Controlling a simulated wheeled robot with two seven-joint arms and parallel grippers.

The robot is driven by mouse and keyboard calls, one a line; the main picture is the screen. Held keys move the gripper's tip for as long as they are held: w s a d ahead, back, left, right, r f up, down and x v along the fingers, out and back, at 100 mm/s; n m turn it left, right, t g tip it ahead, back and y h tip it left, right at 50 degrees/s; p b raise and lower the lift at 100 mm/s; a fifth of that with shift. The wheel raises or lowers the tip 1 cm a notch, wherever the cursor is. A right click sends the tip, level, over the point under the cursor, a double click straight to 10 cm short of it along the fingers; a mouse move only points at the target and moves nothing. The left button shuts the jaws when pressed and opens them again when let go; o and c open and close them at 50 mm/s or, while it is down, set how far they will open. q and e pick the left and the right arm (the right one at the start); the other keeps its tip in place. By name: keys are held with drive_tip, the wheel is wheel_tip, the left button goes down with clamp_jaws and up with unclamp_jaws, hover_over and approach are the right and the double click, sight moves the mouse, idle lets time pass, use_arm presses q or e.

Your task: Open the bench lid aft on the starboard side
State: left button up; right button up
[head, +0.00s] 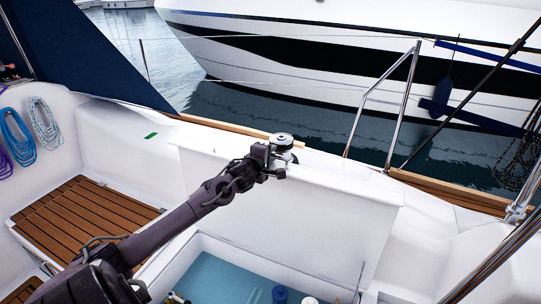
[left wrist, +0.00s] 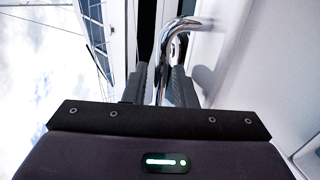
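The white bench lid (head: 330,212) stands raised and steep above the open locker in the head view. Its near face is toward me. My left gripper (head: 277,160) is at the lid's top edge, with a chrome winch just behind it. In the left wrist view a curved chrome handle (left wrist: 178,30) runs between the two dark fingers of my left gripper (left wrist: 160,80). The fingers stand close together on either side of it and look shut on it. The exact contact is hard to see. My right gripper is not in view.
The locker's teal floor (head: 225,283) holds several bottles and cans at the bottom edge. Coiled ropes (head: 17,135) hang at far left. A chrome rail (head: 384,100) and another white boat are beyond.

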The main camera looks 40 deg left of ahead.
use_arm(q)
clamp_jaws()
drive_tip(key=shift+w+a+r+p, duration=0.35)
drive_tip(key=shift+w+p, duration=0.05)
drive_tip(key=shift+p, duration=0.05)
drive_tip(key=shift+p+x, duration=0.6)
drive_tip(key=shift+x, duration=0.2)
drive_tip(key=shift+w+p, duration=0.3)
drive_tip(key=shift+w, duration=0.25)
drive_tip(key=shift+f, duration=0.1)
unclamp_jaws()
